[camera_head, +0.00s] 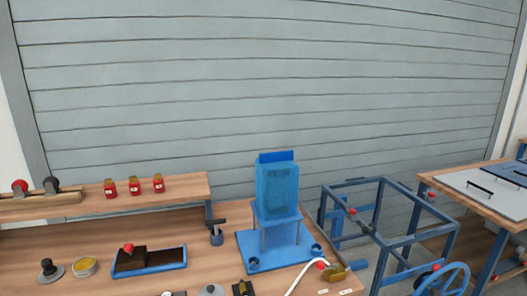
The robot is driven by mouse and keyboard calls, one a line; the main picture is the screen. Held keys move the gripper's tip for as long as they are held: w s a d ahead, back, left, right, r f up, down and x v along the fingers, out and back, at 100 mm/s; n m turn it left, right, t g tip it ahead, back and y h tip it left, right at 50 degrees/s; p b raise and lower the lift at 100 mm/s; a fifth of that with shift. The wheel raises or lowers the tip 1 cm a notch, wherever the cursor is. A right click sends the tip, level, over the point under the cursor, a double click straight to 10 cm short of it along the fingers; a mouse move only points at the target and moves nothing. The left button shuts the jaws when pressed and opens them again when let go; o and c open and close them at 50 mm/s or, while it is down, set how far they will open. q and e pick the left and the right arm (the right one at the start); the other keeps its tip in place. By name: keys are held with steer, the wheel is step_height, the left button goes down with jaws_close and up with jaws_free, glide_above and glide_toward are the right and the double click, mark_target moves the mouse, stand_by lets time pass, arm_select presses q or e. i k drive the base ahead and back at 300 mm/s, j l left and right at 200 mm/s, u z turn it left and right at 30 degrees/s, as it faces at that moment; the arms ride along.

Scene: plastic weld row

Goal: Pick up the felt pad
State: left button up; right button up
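A blue tray (153,270) lies on the wooden bench at the lower left. In it sits a dark brown block with a red knob (129,248) at its left end, and a flat dark surface fills the right part. The block may be the felt pad, but I cannot tell for certain. Nothing else in view is clearly a felt pad. Neither of my grippers shows in the head view.
A round yellow-topped tin (84,267) and a black-knobbed disc (50,271) stand left of the tray. A blue machine (277,190) stands to the right. A raised shelf (100,200) behind carries several red items.

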mark_target(51, 271)
steer(key=u, duration=1.45)
